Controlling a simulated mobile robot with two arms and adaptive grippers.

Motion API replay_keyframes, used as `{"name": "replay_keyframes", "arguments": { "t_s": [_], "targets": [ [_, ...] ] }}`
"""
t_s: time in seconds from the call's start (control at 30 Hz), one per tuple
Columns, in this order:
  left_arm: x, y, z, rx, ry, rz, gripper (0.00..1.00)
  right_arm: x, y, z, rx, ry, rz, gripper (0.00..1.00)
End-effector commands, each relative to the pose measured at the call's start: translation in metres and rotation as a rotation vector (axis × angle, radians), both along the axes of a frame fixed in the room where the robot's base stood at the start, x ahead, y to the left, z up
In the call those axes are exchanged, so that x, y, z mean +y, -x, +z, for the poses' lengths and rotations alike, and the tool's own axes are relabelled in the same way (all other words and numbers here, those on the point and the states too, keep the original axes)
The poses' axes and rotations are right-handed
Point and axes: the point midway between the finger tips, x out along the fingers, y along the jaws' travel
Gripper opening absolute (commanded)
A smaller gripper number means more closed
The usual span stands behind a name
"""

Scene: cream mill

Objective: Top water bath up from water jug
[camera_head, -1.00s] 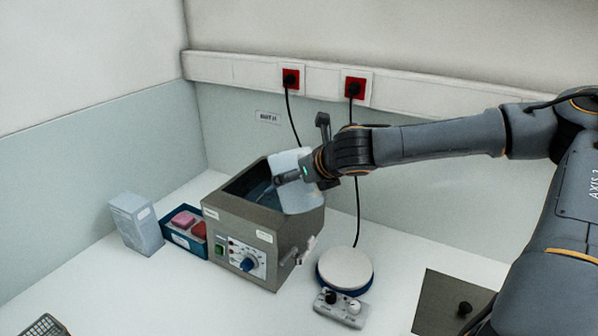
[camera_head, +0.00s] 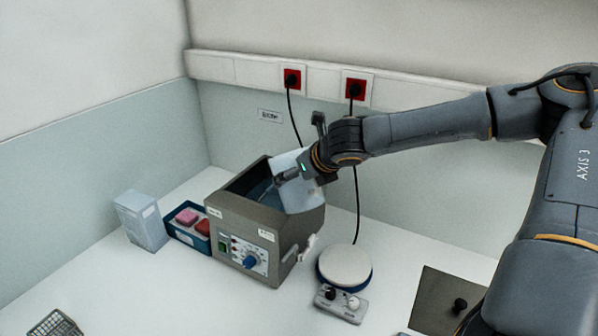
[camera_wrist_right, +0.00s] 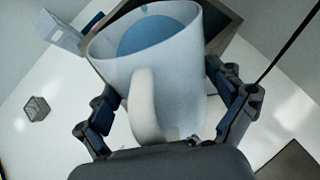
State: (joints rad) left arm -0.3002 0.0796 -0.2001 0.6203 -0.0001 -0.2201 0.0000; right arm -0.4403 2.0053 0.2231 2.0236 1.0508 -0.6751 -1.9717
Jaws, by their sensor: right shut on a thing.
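The water bath (camera_head: 238,225) is a grey box with an open top, a blue knob and a green switch on its front. The pale jug (camera_head: 303,190) is tilted over the right side of its opening. My right gripper (camera_head: 292,180) is shut on the jug. In the right wrist view, the jug (camera_wrist_right: 185,70) has a white handle facing me and blue water inside, with a gripper finger on each side (camera_wrist_right: 165,118). The bath's rim (camera_wrist_right: 225,15) shows behind the jug. The water level in the bath is hard to see. My left gripper is not in view.
A blue tray (camera_head: 187,238) with pink and red blocks and a pale box (camera_head: 140,220) stand left of the bath. A round white plate device (camera_head: 344,268) with a control box stands to the right. A wire basket (camera_head: 55,325) is at the front left.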

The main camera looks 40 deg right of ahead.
Motion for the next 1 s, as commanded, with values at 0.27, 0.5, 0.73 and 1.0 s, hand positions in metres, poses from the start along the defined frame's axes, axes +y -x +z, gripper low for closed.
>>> {"name": "replay_keyframes", "arguments": {
  "t_s": [0.27, 0.5, 0.73, 1.0],
  "targets": [
    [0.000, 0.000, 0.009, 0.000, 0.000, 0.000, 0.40, -0.001, 0.008, -0.015, 0.059, -0.010, -0.011, 0.31],
    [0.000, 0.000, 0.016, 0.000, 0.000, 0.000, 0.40, -0.001, 0.008, -0.015, 0.076, -0.012, -0.009, 0.31],
    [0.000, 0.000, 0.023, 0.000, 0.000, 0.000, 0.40, -0.001, 0.008, -0.014, 0.091, -0.014, -0.011, 0.31],
    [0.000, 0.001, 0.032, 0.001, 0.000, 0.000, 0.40, -0.001, 0.004, -0.009, 0.098, -0.014, -0.007, 0.31]
  ]
}}
